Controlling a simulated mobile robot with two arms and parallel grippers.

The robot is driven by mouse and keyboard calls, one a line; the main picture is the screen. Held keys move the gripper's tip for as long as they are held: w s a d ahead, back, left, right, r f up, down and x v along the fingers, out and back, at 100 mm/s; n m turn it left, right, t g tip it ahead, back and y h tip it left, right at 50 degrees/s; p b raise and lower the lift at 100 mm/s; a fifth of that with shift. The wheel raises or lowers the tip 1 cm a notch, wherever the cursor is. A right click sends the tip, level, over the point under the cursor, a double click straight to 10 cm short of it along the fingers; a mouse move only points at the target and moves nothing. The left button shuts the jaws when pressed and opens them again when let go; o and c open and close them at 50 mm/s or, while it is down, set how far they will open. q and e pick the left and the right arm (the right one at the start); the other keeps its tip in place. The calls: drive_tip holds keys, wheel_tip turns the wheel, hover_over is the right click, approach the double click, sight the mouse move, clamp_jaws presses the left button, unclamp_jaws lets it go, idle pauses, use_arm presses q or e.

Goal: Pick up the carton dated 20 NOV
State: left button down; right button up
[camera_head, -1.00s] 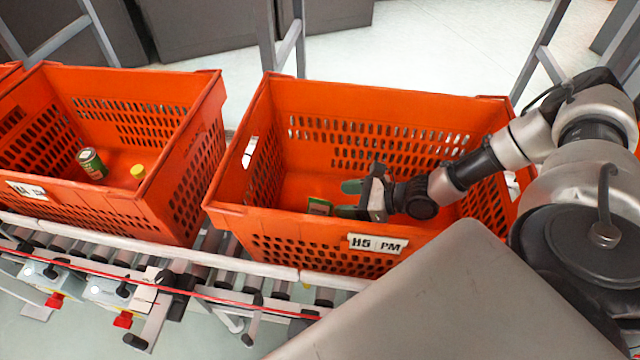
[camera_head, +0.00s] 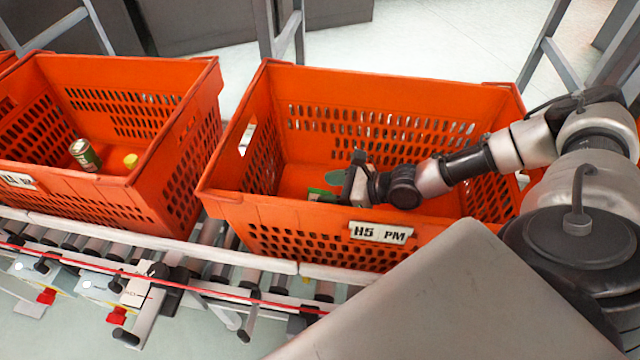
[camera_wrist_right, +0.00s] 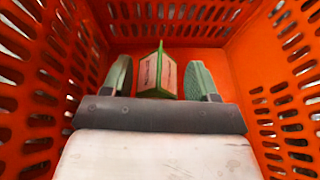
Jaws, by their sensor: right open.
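A small carton with green edges and a pale printed face stands in the orange tote labelled H5 PM (camera_head: 381,232). The carton (camera_wrist_right: 157,75) shows in the right wrist view between my two green fingers, with a gap on each side. Its print is too small to read, so I cannot confirm the date. In the head view only a bit of the carton (camera_head: 316,194) shows above the tote's front rim. My right gripper (camera_head: 328,186) is inside this tote, open, its fingers around the carton; it also shows in the right wrist view (camera_wrist_right: 161,68). My left gripper is out of view.
The tote's perforated walls (camera_wrist_right: 53,75) stand close on both sides of my right gripper. A second orange tote (camera_head: 150,190) to the left holds a green can (camera_head: 85,156) and a yellow-topped item (camera_head: 130,160). Both totes stand on a roller conveyor (camera_head: 150,246).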

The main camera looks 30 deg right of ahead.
drive_tip(key=shift+x, duration=1.35)
clamp_jaws()
drive_tip(key=shift+s, duration=0.1)
